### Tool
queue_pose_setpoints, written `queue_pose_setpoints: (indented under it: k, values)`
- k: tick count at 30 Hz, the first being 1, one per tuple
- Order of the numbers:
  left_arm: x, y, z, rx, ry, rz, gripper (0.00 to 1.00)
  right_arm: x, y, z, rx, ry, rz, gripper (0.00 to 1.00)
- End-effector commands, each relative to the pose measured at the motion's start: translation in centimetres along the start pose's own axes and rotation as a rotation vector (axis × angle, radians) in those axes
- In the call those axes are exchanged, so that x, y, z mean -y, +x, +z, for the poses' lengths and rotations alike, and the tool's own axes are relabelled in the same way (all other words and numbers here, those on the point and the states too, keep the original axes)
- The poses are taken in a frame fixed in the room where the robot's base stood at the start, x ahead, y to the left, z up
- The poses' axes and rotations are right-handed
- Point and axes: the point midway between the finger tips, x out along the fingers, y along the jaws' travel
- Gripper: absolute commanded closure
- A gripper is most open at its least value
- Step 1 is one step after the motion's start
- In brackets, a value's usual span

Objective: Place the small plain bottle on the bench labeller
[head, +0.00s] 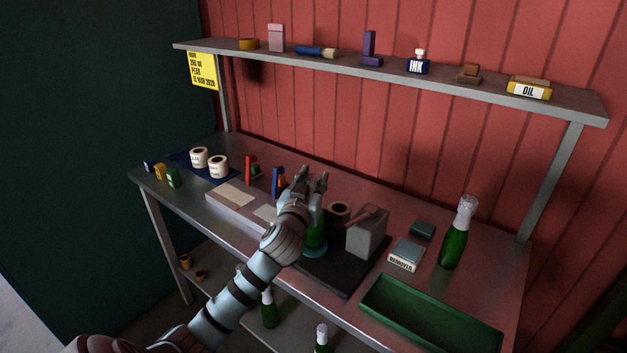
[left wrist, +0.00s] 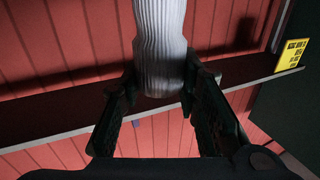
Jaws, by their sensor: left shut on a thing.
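The small plain bottle (head: 317,236) is green and mostly hidden behind my left gripper (head: 314,182) in the head view. Its lower part shows upright over a round teal rest on the bench labeller (head: 335,273); I cannot tell whether it bears on the rest. The labeller has a dark base, a grey block and a label roll. My left gripper is shut on the bottle; in the left wrist view the bottle's pale, ribbed foil neck (left wrist: 160,50) stands between the fingers (left wrist: 160,110). My right gripper is not in view.
A larger green bottle (head: 455,240) with white foil stands at right. A green tray (head: 430,315) lies at the front right, near a REMOVELL box (head: 406,254). Label rolls (head: 218,166) and small blocks stand at left. A shelf (head: 400,75) runs above the bench.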

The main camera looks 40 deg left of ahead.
Motion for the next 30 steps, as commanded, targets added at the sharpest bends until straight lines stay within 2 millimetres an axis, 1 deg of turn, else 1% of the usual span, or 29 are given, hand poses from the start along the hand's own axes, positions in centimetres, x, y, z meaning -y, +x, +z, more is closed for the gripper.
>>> queue_pose_setpoints:
  k: [2, 3, 6, 14, 16, 17, 20, 23, 27, 30]
  values:
    - [0.0, 0.0, 0.2, -0.002, 0.000, 0.001, 1.00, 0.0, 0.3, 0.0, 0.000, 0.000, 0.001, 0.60]
    - [0.0, 0.0, 0.2, 0.000, 0.000, 0.000, 0.64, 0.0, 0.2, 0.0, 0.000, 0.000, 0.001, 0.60]
    - [0.0, 0.0, 0.2, 0.000, 0.000, 0.000, 0.51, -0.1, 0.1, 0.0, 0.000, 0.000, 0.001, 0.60]
    - [0.0, 0.0, 0.1, 0.000, 0.000, 0.000, 0.51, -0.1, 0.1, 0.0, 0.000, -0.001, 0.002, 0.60]
    - [0.0, 0.0, -0.2, 0.000, 0.000, 0.000, 0.51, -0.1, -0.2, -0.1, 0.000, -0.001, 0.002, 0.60]
    - [0.0, -0.3, -0.1, 0.000, 0.001, 0.000, 0.51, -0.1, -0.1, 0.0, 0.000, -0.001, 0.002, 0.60]
    - [0.0, -1.8, 0.0, 0.001, 0.002, 0.001, 0.51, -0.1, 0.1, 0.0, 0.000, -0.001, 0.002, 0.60]
    - [-0.1, -4.2, 0.1, 0.001, 0.002, 0.003, 0.51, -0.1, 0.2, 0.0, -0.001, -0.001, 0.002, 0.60]
    - [0.0, -8.2, 0.1, 0.001, 0.002, 0.002, 0.51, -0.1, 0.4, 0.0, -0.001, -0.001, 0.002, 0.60]
    - [-0.1, -10.4, 0.1, 0.001, 0.000, 0.002, 0.51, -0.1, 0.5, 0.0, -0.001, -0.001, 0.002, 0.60]
